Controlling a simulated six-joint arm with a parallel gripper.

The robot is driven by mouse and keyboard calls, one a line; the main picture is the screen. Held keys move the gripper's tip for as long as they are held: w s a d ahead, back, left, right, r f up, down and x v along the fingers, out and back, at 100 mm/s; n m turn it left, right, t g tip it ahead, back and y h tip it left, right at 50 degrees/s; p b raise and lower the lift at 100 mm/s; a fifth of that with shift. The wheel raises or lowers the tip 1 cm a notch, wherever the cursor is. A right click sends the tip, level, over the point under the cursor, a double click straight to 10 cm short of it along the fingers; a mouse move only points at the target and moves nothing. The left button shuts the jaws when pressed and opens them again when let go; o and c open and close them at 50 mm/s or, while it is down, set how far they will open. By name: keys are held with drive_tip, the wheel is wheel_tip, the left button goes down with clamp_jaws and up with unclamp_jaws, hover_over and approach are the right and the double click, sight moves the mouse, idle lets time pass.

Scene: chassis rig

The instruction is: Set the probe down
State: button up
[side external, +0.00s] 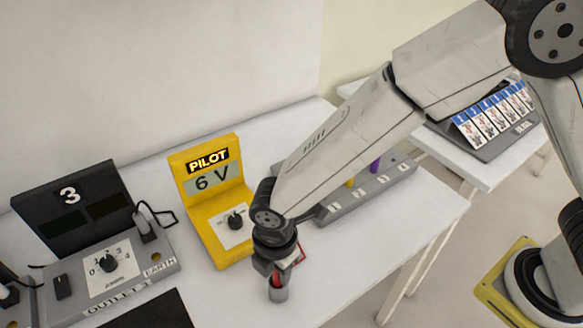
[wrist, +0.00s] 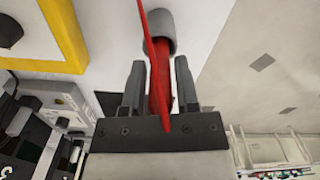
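The red probe (side external: 276,280) stands upright in a small grey cylindrical holder (side external: 278,295) near the front of the white table. My gripper (side external: 275,272) points down over it. In the wrist view the red probe (wrist: 160,72) lies between the two fingers of my gripper (wrist: 159,62), with its far end inside the holder (wrist: 160,35). Narrow gaps seem to show between the fingertips and the probe, so the fingers are around it rather than pressed on it. A thin red lead crosses in front of the probe. The probe's lower end is hidden in the holder.
A yellow PILOT 6 V unit (side external: 208,180) stands just left of my gripper. A grey outlet box (side external: 105,265) with a black number 3 panel (side external: 72,205) is farther left. A grey numbered block (side external: 372,190) lies behind my arm. Bare table (side external: 340,280) is to the right.

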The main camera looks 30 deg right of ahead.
drive_tip(key=shift+o, duration=0.8)
drive_tip(key=shift+r, duration=0.15)
wheel_tip(320, 180, up, 12)
idle(0.7)
drive_tip(key=s+d+f+m+t, duration=0.1)
drive_tip(key=d+f+m, duration=0.1)
drive_tip(key=d+m, duration=0.8)
drive_tip(key=s+d+f+m+t, duration=0.1)
drive_tip(key=s+d+f+m, duration=0.1)
drive_tip(key=d+m, duration=0.9)
drive_tip(key=d, duration=0.9)
drive_tip(key=shift+f+t, duration=0.3)
